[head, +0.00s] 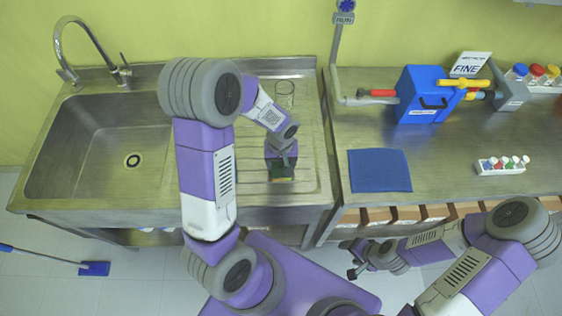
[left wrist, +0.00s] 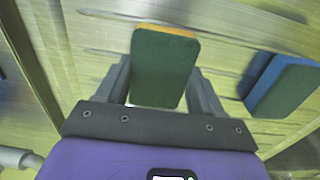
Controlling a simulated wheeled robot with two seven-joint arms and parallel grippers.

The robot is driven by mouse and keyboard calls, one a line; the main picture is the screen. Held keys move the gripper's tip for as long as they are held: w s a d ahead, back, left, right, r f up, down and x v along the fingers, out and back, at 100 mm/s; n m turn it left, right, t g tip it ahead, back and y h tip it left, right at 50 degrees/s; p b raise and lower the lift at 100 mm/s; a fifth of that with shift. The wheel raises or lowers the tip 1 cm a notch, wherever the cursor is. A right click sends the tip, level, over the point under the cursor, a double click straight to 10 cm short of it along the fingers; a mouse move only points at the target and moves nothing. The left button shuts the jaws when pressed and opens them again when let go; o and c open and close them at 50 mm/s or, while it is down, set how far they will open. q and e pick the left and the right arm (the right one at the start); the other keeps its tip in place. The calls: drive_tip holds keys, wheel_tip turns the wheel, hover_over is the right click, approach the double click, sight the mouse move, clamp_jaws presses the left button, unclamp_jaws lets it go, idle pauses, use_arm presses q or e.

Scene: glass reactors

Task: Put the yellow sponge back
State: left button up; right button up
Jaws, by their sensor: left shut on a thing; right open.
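The yellow sponge, with a dark green face, shows in the left wrist view (left wrist: 163,68) between the fingers of my left gripper (left wrist: 165,92). In the head view my left gripper (head: 281,160) points down over the ribbed drainboard right of the sink basin. It is shut on the sponge, whose edge (head: 283,179) peeks out below the fingers. I cannot tell whether the sponge touches the drainboard. A second sponge, blue with a green face (left wrist: 282,85), lies to the right in the left wrist view, apart from the gripper. My right gripper (head: 350,260) is open and empty, in front of the bench.
The sink basin (head: 75,150) is empty. A clear glass (head: 285,92) stands at the back of the drainboard (head: 310,165). On the right bench are a blue mat (head: 379,170), a blue box (head: 425,95) and a rack of small capped vials (head: 502,166).

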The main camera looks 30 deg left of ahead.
sight(281, 165)
use_arm(q)
drive_tip(key=o, duration=1.1)
drive_tip(key=shift+f, duration=0.1)
wheel_tip(281, 165, up, 12)
drive_tip(key=p, duration=0.2)
